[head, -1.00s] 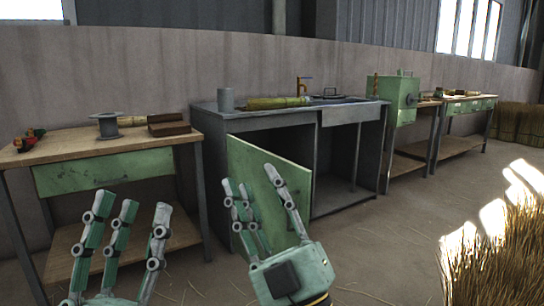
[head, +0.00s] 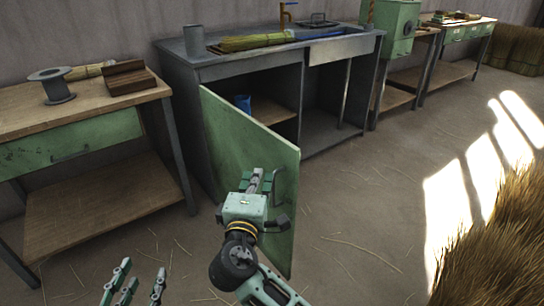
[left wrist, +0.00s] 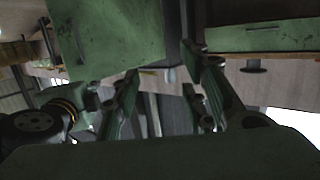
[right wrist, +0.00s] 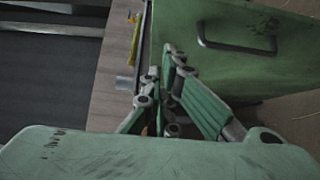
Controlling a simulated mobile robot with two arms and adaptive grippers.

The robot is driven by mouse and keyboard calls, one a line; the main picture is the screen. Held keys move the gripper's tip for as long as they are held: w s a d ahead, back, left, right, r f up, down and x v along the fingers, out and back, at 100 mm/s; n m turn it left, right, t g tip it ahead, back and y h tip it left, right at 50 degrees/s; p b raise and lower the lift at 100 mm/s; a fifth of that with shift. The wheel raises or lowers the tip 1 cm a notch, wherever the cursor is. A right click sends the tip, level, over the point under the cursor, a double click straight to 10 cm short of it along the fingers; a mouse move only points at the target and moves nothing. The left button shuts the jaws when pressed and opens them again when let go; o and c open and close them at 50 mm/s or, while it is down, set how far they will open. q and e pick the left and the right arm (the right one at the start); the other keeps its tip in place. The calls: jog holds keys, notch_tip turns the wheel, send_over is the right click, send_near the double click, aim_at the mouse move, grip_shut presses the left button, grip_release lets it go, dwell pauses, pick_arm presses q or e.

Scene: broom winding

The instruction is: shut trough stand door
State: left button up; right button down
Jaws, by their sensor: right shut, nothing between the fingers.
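The trough stand (head: 218,72) is a grey metal bench with a shelf inside. Its green door (head: 235,135) stands well open, hinged on the left, with its free edge toward me. My right gripper (head: 264,180) is shut and empty in front of the door's lower free-edge side, close to its face; contact is unclear. In the right wrist view the closed fingers (right wrist: 172,90) overlap the door (right wrist: 275,70), whose dark handle (right wrist: 238,46) lies beyond them. My left gripper (head: 135,285) is open and empty, low at the bottom; its spread fingers show in the left wrist view (left wrist: 160,85).
A wooden table (head: 95,105) with a green drawer stands left of the stand, holding a grey spool (head: 52,85). A blue cup (head: 243,103) is inside the stand. Straw bundles (head: 490,260) fill the right. The floor between is clear apart from loose straws.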

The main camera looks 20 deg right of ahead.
pick_arm(q)
notch_tip(320, 180, up, 10)
jog(key=d+t+h+b, duration=0.1)
jog(key=t, duration=0.4)
jog(key=shift+d+r+t+h+b, duration=0.2)
jog(key=shift+t+h+b, duration=0.1)
jog(key=shift+t+b, duration=0.1)
pick_arm(e)
jog(key=w+d, duration=0.6)
jog(key=w, duration=0.1)
jog(key=shift+d, duration=0.15)
pick_arm(q)
jog(key=shift+f, duration=0.1)
pick_arm(e)
jog(key=shift+w, duration=0.1)
